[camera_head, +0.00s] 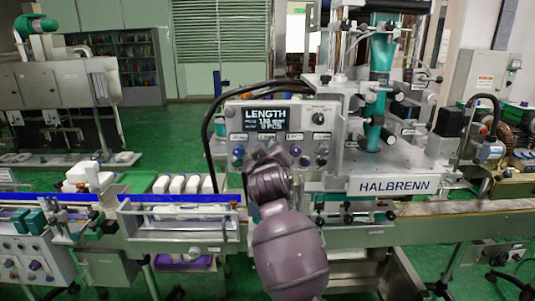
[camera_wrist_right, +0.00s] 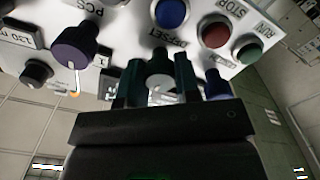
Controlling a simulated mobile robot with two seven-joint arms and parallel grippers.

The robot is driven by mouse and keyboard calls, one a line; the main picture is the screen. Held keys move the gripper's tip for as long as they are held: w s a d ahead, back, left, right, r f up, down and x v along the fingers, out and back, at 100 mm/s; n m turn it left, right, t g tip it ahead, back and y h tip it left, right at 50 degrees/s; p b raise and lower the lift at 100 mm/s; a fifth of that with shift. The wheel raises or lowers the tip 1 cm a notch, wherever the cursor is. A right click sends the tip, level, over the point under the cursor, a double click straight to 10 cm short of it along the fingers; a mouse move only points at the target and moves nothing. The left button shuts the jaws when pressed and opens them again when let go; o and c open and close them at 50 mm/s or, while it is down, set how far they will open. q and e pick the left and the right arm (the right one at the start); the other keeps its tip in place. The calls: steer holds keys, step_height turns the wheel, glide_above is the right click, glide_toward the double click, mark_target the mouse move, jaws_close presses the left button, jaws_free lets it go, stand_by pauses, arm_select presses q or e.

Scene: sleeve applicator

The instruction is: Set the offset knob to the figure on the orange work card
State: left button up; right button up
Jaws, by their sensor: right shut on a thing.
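The offset knob (camera_wrist_right: 159,58) sits on the light control panel (camera_wrist_right: 118,22), beside an "OFFSET" label, in the right wrist view. My right gripper (camera_wrist_right: 159,80) is shut on it, with a dark green finger on either side. The fingers hide much of the knob, and I cannot read its setting. In the head view my right arm covers this part of the panel; the display (camera_head: 265,120) above reads "LENGTH", with smaller lines too blurred to read surely. I cannot make out an orange work card in either view. My left gripper is not in view.
A purple knob (camera_wrist_right: 75,47) and a dark knob (camera_wrist_right: 37,73) stand to one side of the gripper. Blue (camera_wrist_right: 171,12), red (camera_wrist_right: 215,32) and green (camera_wrist_right: 248,50) buttons are close by.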

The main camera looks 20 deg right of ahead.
steer(key=shift+m, duration=0.6)
steer(key=o, duration=0.9)
